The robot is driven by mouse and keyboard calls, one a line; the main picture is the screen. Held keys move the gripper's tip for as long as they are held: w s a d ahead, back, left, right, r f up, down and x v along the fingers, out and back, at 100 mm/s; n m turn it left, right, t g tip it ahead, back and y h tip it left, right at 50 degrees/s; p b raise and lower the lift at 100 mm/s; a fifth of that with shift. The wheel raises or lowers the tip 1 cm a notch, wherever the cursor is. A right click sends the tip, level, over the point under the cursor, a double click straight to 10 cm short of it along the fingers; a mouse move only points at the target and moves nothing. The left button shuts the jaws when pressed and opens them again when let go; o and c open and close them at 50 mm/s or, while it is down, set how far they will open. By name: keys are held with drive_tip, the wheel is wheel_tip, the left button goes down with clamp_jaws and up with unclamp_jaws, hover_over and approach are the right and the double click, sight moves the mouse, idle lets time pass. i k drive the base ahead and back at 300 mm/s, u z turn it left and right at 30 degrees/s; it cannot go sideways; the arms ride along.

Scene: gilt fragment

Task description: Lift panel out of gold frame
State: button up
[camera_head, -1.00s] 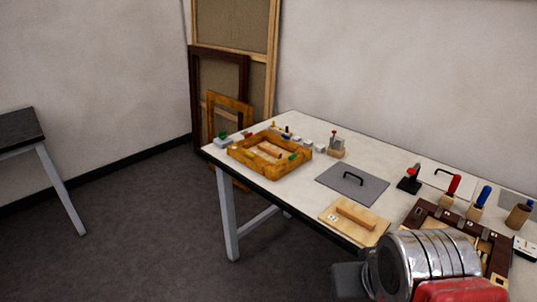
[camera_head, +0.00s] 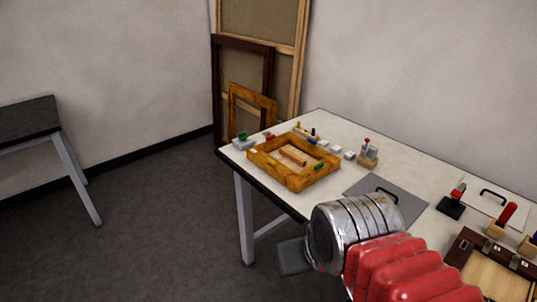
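The gold frame (camera_head: 263,168) lies flat near the far left corner of the white work table. A pale wooden panel with a raised bar handle (camera_head: 293,155) sits inside it. My arm, silver and red, reaches in from the lower right. Only a dark grey part at its end (camera_head: 296,257) shows, in front of the table's front edge and well apart from the frame. I cannot make out the fingertips or whether they are open.
A grey plate with a black handle (camera_head: 372,190) lies right of the frame. A red-topped tool holder (camera_head: 368,153) stands behind it. A dark brown frame (camera_head: 466,246) lies at the right. Small blocks line the table's back left. Picture frames lean on the wall.

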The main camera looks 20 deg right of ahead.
sight(295, 159)
drive_tip(key=u, duration=0.35)
drive_tip(key=i, duration=1.35)
drive_tip(key=z, duration=0.15)
